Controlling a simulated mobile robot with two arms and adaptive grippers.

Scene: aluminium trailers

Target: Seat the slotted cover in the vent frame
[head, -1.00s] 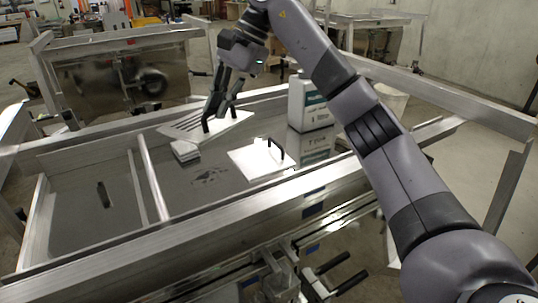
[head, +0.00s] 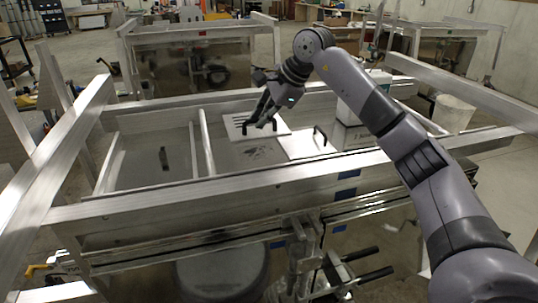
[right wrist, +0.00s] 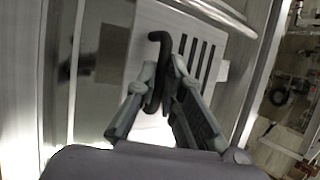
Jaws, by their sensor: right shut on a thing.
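The slotted cover (head: 233,121) is a pale plate with dark slots and an upright black handle. In the head view it lies inside the trailer bed, just right of a metal crossbar. In the right wrist view the cover (right wrist: 172,27) shows its slots beside the handle (right wrist: 159,65). My right gripper (head: 262,121) is over the cover; in the right wrist view its fingers (right wrist: 160,85) are shut around the black handle. I cannot make out the vent frame, or whether the cover touches what is under it. My left gripper is not in view.
A white plate (head: 302,144) with a black handle lies right of the cover. The crossbar (head: 206,143) and the trailer's side rails (head: 240,180) bound the bed. The bed left of the crossbar is mostly clear.

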